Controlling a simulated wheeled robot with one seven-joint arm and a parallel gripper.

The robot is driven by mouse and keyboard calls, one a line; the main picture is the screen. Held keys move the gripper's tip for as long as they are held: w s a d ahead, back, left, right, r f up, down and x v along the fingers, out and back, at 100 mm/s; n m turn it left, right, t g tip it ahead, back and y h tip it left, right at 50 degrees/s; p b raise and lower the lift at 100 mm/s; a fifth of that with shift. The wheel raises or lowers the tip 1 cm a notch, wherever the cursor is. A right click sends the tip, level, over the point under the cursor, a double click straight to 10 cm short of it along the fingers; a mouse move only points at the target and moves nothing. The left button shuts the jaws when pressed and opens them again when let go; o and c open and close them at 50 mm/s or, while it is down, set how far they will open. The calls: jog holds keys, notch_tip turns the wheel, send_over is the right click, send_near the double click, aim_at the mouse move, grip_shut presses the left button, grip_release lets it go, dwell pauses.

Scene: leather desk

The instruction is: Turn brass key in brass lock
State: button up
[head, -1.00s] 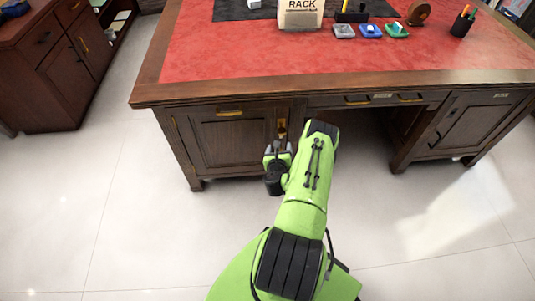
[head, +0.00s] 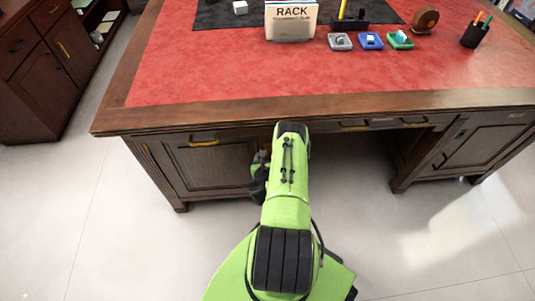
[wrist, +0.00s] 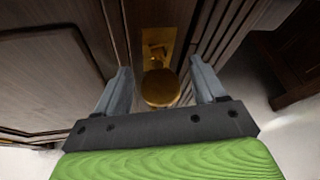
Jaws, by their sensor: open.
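The brass key (wrist: 160,88) shows its round bow facing the camera in the wrist view. It sits at the brass lock (wrist: 158,42), a plate on the dark wooden front of the desk pedestal. My gripper (wrist: 161,68) is open, with one grey finger on each side of the key's bow. Gaps show between the bow and both fingers, so I see no contact. In the head view my gripper (head: 259,178) is at the desk front, and my green arm hides most of the lock area.
The desk (head: 110,120) has a red leather top with a rack box (head: 290,22), small coloured trays and a pen cup (head: 475,32). A panelled door (head: 215,165) with a brass handle is left of my arm. A cabinet (head: 45,70) stands at far left. The floor in front is clear.

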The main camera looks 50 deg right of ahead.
jog(key=shift+c, duration=0.2)
jog(key=c, duration=1)
jog(key=shift+o, duration=0.2)
jog(key=shift+r+m+t+p, duration=0.2)
jog(key=shift+m+t+p, duration=0.1)
jog(key=shift+p, duration=0.35)
jog(key=shift+m+t+y+p, duration=0.3)
jog(key=shift+m+y+p, duration=0.3)
jog(key=shift+m+p, duration=0.1)
jog(key=shift+f, duration=0.1)
jog(key=o, duration=1.1)
